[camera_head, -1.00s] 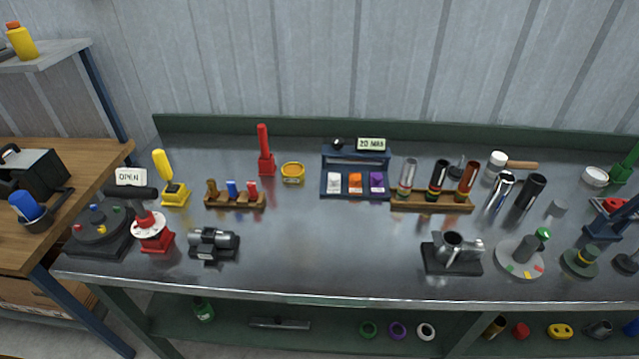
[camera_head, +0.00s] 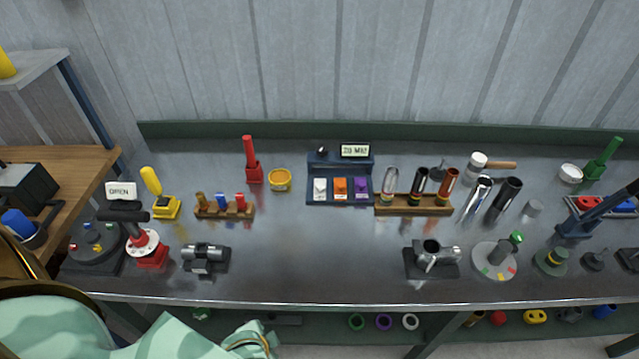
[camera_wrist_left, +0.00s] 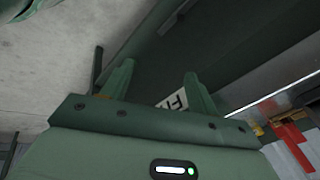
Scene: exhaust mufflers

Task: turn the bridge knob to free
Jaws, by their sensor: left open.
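No knob has a readable bridge label, so I cannot tell for certain which it is. One candidate is a red stand with a white dial (camera_head: 145,243) at the left of the bench in the head view. Another is a grey disc with coloured marks (camera_head: 482,266) and a green-tipped handle (camera_head: 515,240) at the right. My left gripper (camera_wrist_left: 158,88) is open and empty in its wrist view. A white label with dark letters (camera_wrist_left: 172,101), partly hidden, shows behind its fingers. My left arm (camera_head: 150,335) enters the head view at bottom left. My right gripper is not in view.
The metal bench (camera_head: 320,260) is clear in its middle front. A dark turntable with an OPEN sign (camera_head: 121,190) stands at the left, beside a wooden side table (camera_head: 75,190). A silver part on a black base (camera_head: 205,258) and a similar fixture (camera_head: 432,260) stand near the front edge.

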